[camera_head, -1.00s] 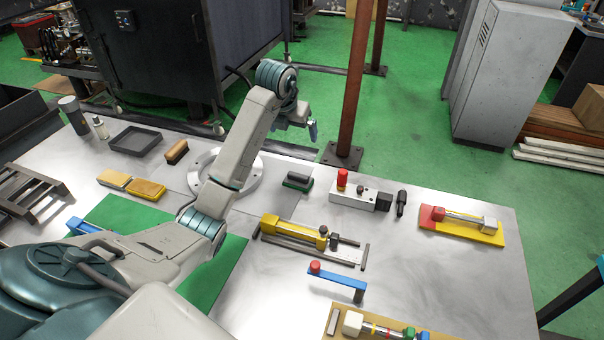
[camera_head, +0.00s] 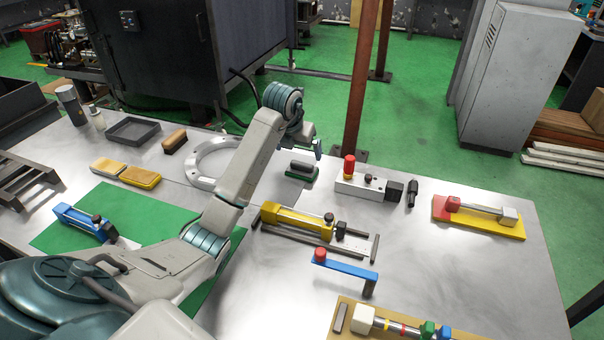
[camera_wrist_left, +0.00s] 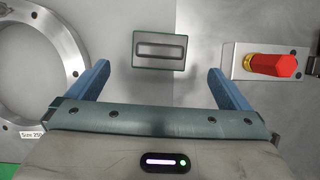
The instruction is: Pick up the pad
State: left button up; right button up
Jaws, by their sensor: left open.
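The pad (camera_head: 301,169) is a small block with a green base and a dark grey grip on top. It lies on the metal table, right of the white ring. It also shows in the left wrist view (camera_wrist_left: 160,50), at the upper middle. My left gripper (camera_head: 316,148) is open and empty, above and close to the pad in the head view. In the left wrist view its two blue fingers (camera_wrist_left: 158,72) are spread wide, and the pad lies in line with the gap between them. I see no contact. My right gripper is not in view.
A white flanged ring (camera_head: 205,182) lies left of the pad. A white block with a red knob (camera_head: 362,188) stands to the right. A yellow cylinder fixture (camera_head: 297,222) lies nearer me. Bare table surrounds the pad.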

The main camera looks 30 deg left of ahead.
aim_at(302, 163)
pick_arm(q)
jog(key=x, duration=0.3)
jog(key=shift+f+p, duration=0.15)
jog(key=shift+p, duration=0.15)
jog(key=shift+w+f+p, duration=0.25)
jog(key=shift+f+p, duration=0.15)
jog(key=shift+f, duration=0.15)
jog(key=p+x, duration=0.1)
jog(key=x, duration=0.2)
jog(key=shift+f, duration=0.35)
jog(key=shift+w+f, duration=0.2)
jog(key=shift+f, duration=0.15)
jog(key=shift+c, duration=0.9)
jog(key=c, duration=0.7)
jog(key=shift+c, duration=0.2)
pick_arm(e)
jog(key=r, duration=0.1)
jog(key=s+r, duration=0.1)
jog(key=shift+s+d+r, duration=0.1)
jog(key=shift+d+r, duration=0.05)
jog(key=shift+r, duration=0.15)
pick_arm(q)
jog(key=shift+r, duration=0.2)
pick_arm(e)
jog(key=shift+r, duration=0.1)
